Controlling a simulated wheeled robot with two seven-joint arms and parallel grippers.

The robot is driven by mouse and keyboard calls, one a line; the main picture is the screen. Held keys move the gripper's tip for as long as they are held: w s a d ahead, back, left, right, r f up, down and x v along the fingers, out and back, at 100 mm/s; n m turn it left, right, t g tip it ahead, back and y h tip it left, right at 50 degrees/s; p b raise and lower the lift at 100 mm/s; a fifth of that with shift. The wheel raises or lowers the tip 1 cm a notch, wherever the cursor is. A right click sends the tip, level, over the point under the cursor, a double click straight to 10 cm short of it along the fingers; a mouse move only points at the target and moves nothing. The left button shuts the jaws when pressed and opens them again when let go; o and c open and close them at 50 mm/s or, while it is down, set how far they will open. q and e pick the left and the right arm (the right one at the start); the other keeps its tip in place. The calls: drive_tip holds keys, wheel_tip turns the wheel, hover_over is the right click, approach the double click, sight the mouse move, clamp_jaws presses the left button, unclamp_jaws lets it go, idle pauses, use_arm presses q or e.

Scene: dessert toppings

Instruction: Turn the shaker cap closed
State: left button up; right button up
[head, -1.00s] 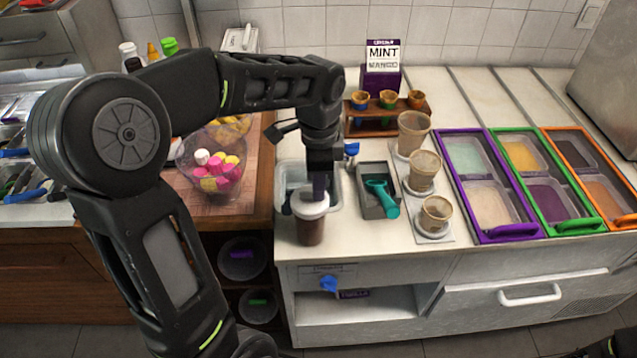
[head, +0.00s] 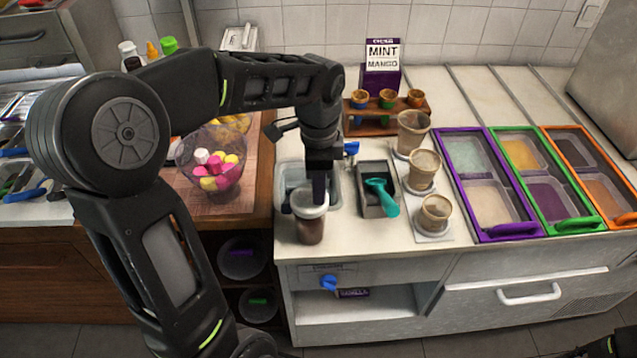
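The shaker (head: 310,231) stands upright near the front edge of the white counter. It has a dark brown, see-through body and a white cap (head: 310,207) on top. My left gripper (head: 318,196) points straight down onto the cap from above. Its fingers are at the cap, but the arm hides how they sit, so I cannot tell whether they are open or shut on it. Of my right arm, only a dark part shows in the bottom right corner; its gripper is out of view.
A sink basin (head: 333,181) lies right behind the shaker. A grey tray (head: 367,201) with a teal scoop (head: 380,194) stands to the right, then several cups on a pale strip. A glass bowl (head: 212,160) of sweets stands left on a wooden board.

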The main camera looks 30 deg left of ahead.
use_arm(q)
drive_tip(key=shift+r, duration=0.1)
wheel_tip(320, 180, up, 8)
drive_tip(key=shift+f+b, duration=0.15)
drive_tip(key=shift+b, duration=0.35)
idle(0.4)
